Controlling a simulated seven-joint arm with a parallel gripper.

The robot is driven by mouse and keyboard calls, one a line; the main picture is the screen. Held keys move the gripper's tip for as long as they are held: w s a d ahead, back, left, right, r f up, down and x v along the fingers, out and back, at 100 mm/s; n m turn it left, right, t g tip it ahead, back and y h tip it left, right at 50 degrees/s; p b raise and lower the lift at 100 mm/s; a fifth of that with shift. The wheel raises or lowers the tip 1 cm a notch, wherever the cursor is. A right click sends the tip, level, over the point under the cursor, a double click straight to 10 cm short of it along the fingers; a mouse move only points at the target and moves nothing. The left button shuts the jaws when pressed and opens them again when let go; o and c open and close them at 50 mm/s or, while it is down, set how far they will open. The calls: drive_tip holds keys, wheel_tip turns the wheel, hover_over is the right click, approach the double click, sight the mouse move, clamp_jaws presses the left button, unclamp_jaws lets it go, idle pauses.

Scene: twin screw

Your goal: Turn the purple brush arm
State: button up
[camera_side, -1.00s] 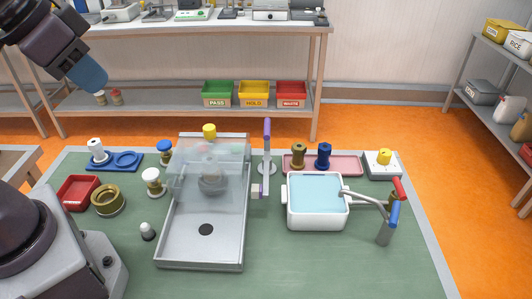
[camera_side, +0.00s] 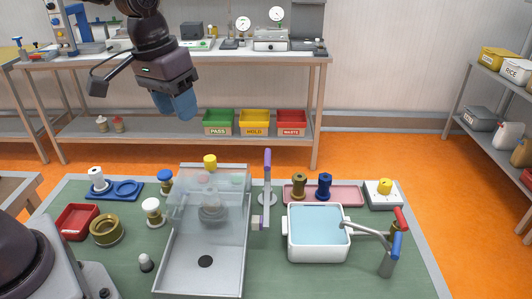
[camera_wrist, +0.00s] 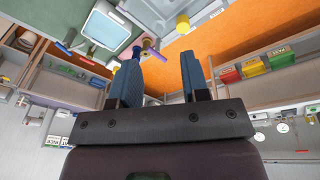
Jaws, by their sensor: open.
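A white basin (camera_side: 318,249) with a red and blue tap (camera_side: 392,246) stands right of the purple arm. A pink tray (camera_side: 340,196) with two spools lies behind the basin. A yellow knob (camera_side: 210,161) rises behind the clear cover. Spools and a red bin (camera_side: 77,221) lie at left.

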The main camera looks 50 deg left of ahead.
drive_tip(key=w+f+n+g, duration=0.1)
drive_tip(key=w+f+n, duration=0.45)
drive_tip(key=w, duration=0.75)
drive_tip(key=n+h, duration=0.1)
approach(267, 156)
drive_tip(key=shift+t, duration=0.3)
drive_tip(key=f, duration=0.3)
drive_tip(key=d+f, duration=0.1)
drive_tip(key=f, duration=0.4)
drive_tip(key=shift+w+d+f, duration=0.15)
drive_tip(key=shift+w+f, duration=0.25)
drive_tip(key=shift+c, duration=0.4)
clamp_jaws()
